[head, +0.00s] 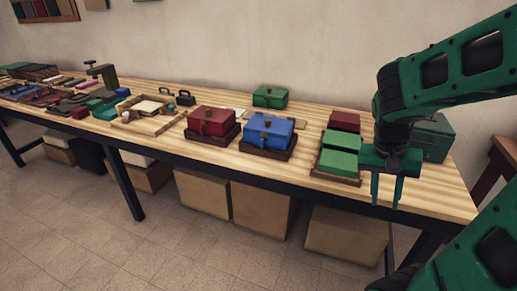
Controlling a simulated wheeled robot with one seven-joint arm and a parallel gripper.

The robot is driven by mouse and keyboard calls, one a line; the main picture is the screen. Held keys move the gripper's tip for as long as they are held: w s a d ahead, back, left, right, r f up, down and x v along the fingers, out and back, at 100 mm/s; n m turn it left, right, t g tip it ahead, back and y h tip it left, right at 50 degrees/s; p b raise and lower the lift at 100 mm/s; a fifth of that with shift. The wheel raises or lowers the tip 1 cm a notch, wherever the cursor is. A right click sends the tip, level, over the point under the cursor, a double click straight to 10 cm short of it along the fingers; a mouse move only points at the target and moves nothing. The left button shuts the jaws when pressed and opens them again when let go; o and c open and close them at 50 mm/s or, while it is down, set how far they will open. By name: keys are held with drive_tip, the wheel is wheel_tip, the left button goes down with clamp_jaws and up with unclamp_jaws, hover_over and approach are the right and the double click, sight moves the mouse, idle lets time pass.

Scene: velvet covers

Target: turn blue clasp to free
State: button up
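A blue box (283,134) sits on a dark wooden base at the front of the table, right of the middle of the head view. A small brass-brown clasp (263,138) shows on its front; it is too small to tell whether it is turned or free. The lid looks closed. My gripper (387,192) is well to the right of the blue box, near the table's front edge. Its two green fingers point down and are apart, with nothing between them.
A red box (211,121) on a similar base stands just left of the blue one. A green box (270,96) is behind. Green and red blocks (340,140) lie between the blue box and my gripper. A dark green case (434,137) stands behind my gripper.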

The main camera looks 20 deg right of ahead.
drive_tip(key=w+f+m+h, duration=0.2)
drive_tip(key=w+f+h, duration=0.2)
drive_tip(key=w, duration=0.7)
drive_tip(key=n+t+h, duration=0.4)
drive_tip(key=t, duration=1.1)
approach(261, 144)
drive_tip(key=x, duration=0.8)
drive_tip(key=shift+s, duration=0.1)
